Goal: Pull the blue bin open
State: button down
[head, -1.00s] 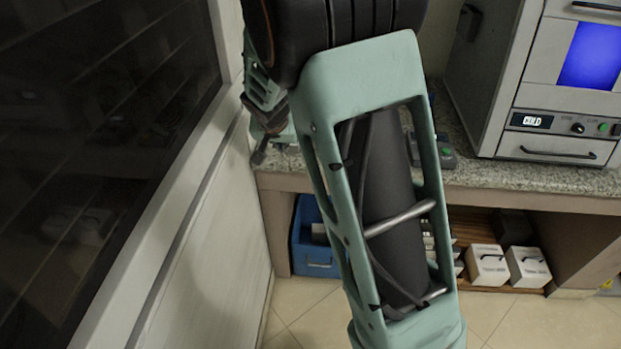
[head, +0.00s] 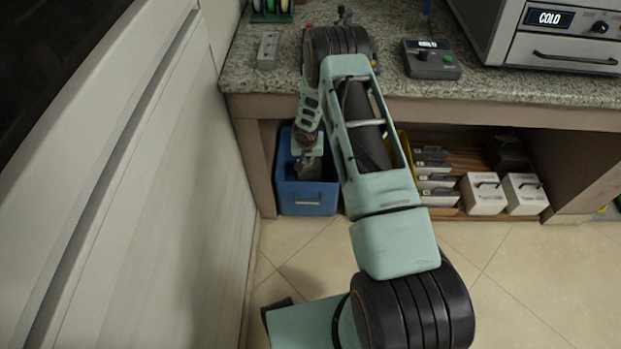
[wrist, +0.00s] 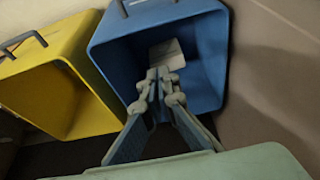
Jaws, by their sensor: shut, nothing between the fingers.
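The blue bin (head: 308,200) stands under the counter at its left end, with a handle on its front face. It also shows in the wrist view (wrist: 210,45), open side toward the camera, with its handle at the top edge. A pale grey block (wrist: 167,55) lies inside it. My gripper (wrist: 160,74) is shut and empty, its fingers pointing into the bin's opening. I cannot tell whether the fingertips touch the bin.
A yellow bin (wrist: 50,85) stands beside the blue one. White boxes (head: 483,193) sit to the right on the low shelf. The counter (head: 500,90) overhangs the bins, and a pale wall panel (head: 190,190) is close on the left. The tiled floor (head: 500,265) in front is open.

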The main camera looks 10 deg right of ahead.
jog(key=b+x, duration=0.3)
jog(key=x, duration=0.8)
jog(key=shift+s+a+r+b, duration=0.1)
jog(key=shift+s+a+r, duration=0.05)
jog(key=shift+s, duration=0.55)
jog(key=shift+s+a+r+b, duration=0.1)
jog(key=shift+s+a+r, duration=0.1)
jog(key=shift+s, duration=0.45)
jog(key=shift+s+a+r+b, duration=0.1)
jog(key=shift+s+a+r, duration=0.05)
jog(key=shift+s, duration=0.55)
jog(key=shift+s, duration=0.15)
